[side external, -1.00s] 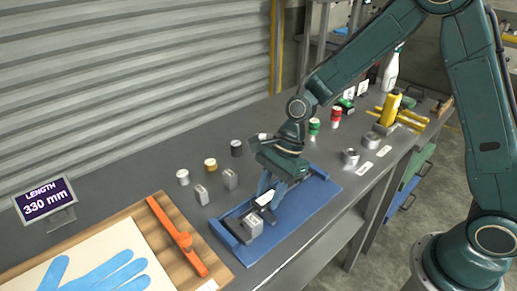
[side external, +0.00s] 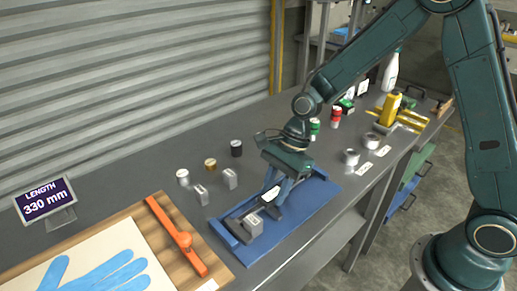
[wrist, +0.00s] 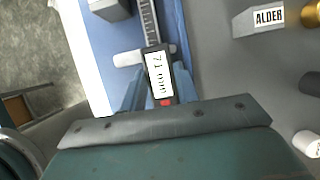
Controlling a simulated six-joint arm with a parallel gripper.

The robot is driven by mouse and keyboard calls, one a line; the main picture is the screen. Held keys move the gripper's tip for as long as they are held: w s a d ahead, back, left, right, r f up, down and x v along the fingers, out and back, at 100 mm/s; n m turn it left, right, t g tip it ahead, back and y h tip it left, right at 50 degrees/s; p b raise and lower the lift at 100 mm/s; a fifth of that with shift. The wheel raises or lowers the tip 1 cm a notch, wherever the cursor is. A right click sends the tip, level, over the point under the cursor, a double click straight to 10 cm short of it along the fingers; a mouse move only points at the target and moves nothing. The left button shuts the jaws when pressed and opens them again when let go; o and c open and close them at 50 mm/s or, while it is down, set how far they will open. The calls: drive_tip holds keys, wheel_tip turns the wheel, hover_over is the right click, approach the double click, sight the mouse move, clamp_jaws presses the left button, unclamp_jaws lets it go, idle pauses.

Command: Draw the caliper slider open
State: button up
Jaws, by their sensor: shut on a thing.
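The caliper lies in a blue tray (side external: 318,203) on the bench. Its slider (side external: 270,194) carries a white display, which also shows in the wrist view (wrist: 159,77); its reading is small and looks like 71 or 71.0 mm. The graduated beam (wrist: 150,22) runs away from the slider. My gripper (side external: 272,199) is shut on the slider, and its fingers partly hide it. A grey block (side external: 252,226) sits at the tray's near left end, a short gap from the slider.
An orange bar (side external: 176,236) lies on a wooden board beside a blue glove shape (side external: 105,272). Small grey blocks (side external: 230,179) and several cylinders (side external: 236,148) stand behind the tray. A sign (side external: 47,200) reads LENGTH 330 mm. Metal rings (side external: 351,157) stand to the right.

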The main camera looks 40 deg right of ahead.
drive_tip(key=shift+d, duration=1.45)
idle(0.3)
idle(0.4)
drive_tip(key=o, duration=1)
drive_tip(key=shift+o, duration=0.4)
drive_tip(key=shift+w, duration=0.1)
drive_tip(key=shift+r, duration=0.1)
drive_tip(key=shift+w+d+r, duration=0.15)
drive_tip(key=shift+d+r, duration=0.1)
drive_tip(key=shift+r, duration=0.25)
drive_tip(key=v, duration=1.2)
drive_tip(key=shift+s+d+r, duration=0.15)
drive_tip(key=shift+s+r, duration=0.1)
drive_tip(key=shift+s, duration=0.1)
